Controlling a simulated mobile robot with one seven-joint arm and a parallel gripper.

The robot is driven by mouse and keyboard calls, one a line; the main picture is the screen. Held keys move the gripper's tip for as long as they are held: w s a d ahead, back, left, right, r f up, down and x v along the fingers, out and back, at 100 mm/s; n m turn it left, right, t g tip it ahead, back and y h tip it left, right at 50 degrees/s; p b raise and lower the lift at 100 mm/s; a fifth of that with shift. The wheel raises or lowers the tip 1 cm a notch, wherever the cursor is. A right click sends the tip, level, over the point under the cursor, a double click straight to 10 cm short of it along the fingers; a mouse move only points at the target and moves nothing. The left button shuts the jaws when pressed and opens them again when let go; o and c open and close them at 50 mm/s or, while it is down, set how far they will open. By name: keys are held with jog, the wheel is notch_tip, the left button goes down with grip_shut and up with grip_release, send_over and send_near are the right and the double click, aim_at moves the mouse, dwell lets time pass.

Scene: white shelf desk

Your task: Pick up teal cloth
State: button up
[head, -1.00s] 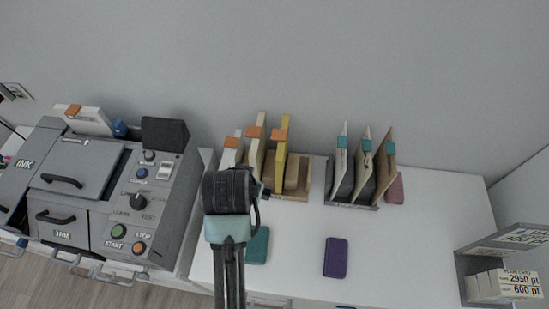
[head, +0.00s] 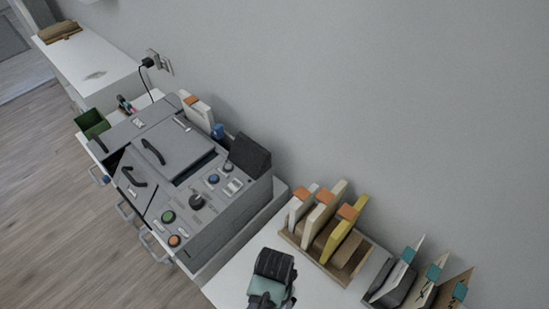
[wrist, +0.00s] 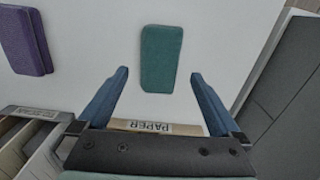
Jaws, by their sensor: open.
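The teal cloth (wrist: 161,58) is a flat, rounded rectangle lying on the white desk in the wrist view. My gripper (wrist: 158,82) is open, with its two blue fingers apart and pointing towards the cloth. The cloth shows beyond and between the fingertips, and nothing is held. I cannot tell how high the fingers are above the desk. In the head view my gripper's end (head: 268,285) is at the bottom edge, and the cloth is out of sight there.
A purple block-like cloth (wrist: 25,40) lies left of the teal one. A holder labelled PAPER (wrist: 150,126) is by the gripper. In the head view, a grey machine (head: 185,180) stands left, and upright-card racks (head: 325,255) stand right.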

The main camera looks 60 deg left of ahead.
jog(key=shift+f, duration=2.5)
jog(key=c, duration=1.3)
jog(key=shift+o, duration=0.2)
notch_tip(320, 180, up, 10)
jog(key=shift+p, duration=0.35)
